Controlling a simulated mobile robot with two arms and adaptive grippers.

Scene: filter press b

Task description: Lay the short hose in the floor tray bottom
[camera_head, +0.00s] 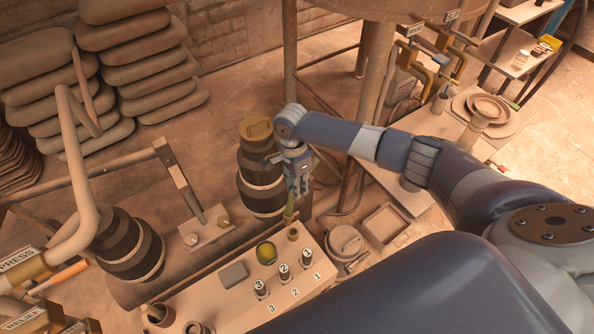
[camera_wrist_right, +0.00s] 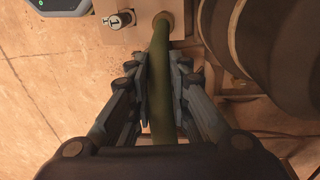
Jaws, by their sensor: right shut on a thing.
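My right gripper (camera_head: 297,186) is shut on a green short hose (camera_wrist_right: 159,85), which passes between the fingers. The hose also shows below the fingers in the head view (camera_head: 289,211). Its far end meets a round brass-coloured socket (camera_wrist_right: 168,19) on the bench panel; I cannot tell whether it is inside it or just above it. The hose's other end is hidden by the gripper. A square, shallow floor tray (camera_head: 385,224) lies on the floor right of the gripper and looks empty. My left gripper is not in view.
The control bench (camera_head: 220,300) with numbered knobs stands below the gripper. A dark ribbed cylinder (camera_head: 261,180) is close on its left. A round lidded pot (camera_head: 345,240) sits between bench and tray. A low table (camera_head: 440,125) with dishes stands at right.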

